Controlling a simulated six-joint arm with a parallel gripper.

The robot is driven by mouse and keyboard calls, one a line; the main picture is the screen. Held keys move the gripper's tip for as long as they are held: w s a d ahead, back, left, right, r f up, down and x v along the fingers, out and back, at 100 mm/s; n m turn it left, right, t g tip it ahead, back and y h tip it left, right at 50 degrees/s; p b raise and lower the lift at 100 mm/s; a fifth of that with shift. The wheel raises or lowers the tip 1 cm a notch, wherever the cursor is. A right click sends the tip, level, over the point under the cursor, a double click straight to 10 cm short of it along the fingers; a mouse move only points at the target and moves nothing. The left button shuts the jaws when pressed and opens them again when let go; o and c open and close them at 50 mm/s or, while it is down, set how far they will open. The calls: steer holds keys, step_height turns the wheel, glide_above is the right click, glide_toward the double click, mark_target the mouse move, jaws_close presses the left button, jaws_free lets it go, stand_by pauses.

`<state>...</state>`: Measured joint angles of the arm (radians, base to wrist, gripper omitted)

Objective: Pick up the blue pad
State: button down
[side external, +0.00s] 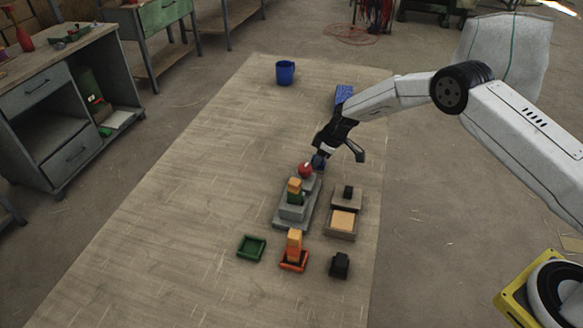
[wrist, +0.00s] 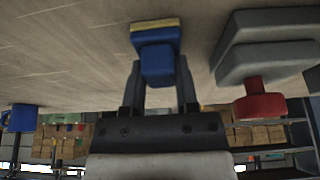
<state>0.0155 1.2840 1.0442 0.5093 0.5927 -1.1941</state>
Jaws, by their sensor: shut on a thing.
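The blue pad (wrist: 156,62), a blue block with a thin yellow layer on its far end, sits between the fingers of my gripper (wrist: 158,88) in the wrist view. My gripper is shut on it. In the side view my gripper (side external: 322,154) is over the far end of the grey stepped block, with a small blue part of the pad (side external: 318,162) showing at its tip beside a red knob. The yellow layer is hidden there. I cannot tell whether the pad touches the table.
The red knob (side external: 305,170) is close left of my gripper, on the grey stepped block (side external: 294,212). Small trays (side external: 251,248) and blocks stand in front. The table's left side is clear.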

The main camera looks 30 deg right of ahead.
mark_target(314, 157)
stand_by(0.3)
steer(key=shift+r, duration=1.7)
steer(key=shift+s+r, duration=0.25)
steer(key=shift+s, duration=0.05)
steer(key=s+r, duration=0.9)
steer(key=s, duration=0.4)
steer(key=shift+s+d, duration=0.2)
steer(key=shift+d, duration=0.15)
